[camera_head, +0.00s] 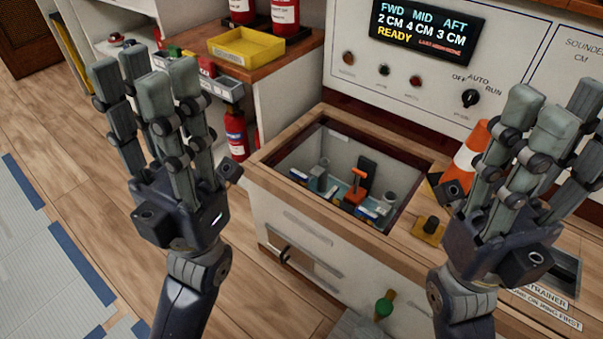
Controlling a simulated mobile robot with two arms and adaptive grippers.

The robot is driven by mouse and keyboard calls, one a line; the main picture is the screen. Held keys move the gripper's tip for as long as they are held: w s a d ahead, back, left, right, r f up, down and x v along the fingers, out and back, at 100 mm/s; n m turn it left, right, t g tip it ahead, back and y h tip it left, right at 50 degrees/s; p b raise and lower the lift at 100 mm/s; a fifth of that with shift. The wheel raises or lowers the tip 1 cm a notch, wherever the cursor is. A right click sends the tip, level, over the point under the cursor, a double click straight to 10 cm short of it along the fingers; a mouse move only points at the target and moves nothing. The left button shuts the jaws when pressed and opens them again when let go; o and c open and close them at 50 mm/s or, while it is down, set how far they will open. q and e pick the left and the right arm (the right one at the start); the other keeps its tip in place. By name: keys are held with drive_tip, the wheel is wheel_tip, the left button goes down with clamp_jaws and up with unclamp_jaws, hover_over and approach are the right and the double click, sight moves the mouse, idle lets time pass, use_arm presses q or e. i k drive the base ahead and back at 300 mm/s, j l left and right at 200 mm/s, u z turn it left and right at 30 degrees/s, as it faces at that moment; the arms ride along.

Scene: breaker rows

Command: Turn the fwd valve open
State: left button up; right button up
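No part in view can be clearly read as the fwd valve. An orange-handled fitting (357,184) stands inside the open well (300,150) in the counter, with grey and blue parts around it. A green knob (384,307) shows low on the cabinet front. The display (425,30) reads FWD 2 CM, MID 4 CM, AFT 3 CM and READY. My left gripper (153,88) is raised at left, fingers spread and empty, apart from the well. My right gripper (540,115) is raised at right, also open and empty, covering part of the counter.
An orange and white cone (467,160) and a yellow piece with a black knob (429,229) sit on the right counter. A yellow tray (246,47) rests on the back wooden counter. A red extinguisher (236,134) stands below it.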

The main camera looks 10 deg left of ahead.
sight(300, 177)
drive_tip(key=j+z, duration=0.45)
drive_tip(key=j, duration=1.5)
drive_tip(key=i, duration=0.4)
